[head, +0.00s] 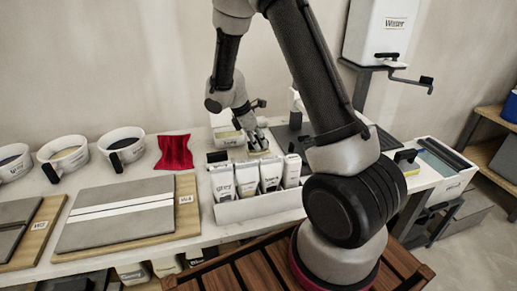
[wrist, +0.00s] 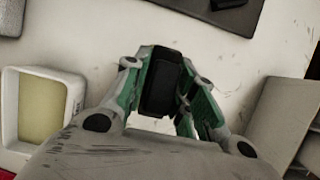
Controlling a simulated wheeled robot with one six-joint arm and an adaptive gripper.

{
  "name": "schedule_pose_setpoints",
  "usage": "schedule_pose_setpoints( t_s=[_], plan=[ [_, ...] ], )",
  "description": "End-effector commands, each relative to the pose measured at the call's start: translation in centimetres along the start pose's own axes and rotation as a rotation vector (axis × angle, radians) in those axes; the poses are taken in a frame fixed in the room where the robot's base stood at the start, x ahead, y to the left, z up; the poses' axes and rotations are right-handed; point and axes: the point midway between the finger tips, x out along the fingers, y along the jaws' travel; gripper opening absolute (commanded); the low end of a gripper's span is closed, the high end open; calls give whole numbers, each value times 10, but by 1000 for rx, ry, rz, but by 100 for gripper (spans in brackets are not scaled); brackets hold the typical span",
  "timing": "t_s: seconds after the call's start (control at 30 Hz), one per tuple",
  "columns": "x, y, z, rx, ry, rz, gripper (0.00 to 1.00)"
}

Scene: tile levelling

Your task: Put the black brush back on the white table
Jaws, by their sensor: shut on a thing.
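My gripper (wrist: 158,95) is shut on the black brush (wrist: 161,84), whose dark block shows between the green-padded fingers in the wrist view. The white table (wrist: 110,40) lies below it, with bare surface around the fingers. In the head view my gripper (head: 258,141) is over the back part of the white table (head: 98,177), behind the row of tubes. The brush cannot be made out clearly there. I cannot tell whether the brush touches the table.
A white tub with a yellowish inside (wrist: 43,112) stands left of my gripper. White tubes (head: 247,180) stand in a white box (head: 262,207) in front. A dark mat (head: 284,138) lies to the right. A red cloth (head: 175,152) and several cups are left.

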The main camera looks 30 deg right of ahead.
Motion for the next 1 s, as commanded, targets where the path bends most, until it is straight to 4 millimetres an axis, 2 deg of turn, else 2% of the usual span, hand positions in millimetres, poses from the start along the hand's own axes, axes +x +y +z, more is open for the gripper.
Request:
schedule_pose_setpoints(
  t_s=[0.17,0.53,0.57,0.63,0.67,1.0],
  plan=[
    [25,-1,-10,0,-2,-5,0],
    [30,0,-12,2,0,-2,0],
    [29,0,-12,3,0,-2,32],
    [29,0,-12,3,0,-1,45],
    [29,0,-12,3,0,-2,48],
    [26,0,-11,3,0,-1,48]
  ],
)
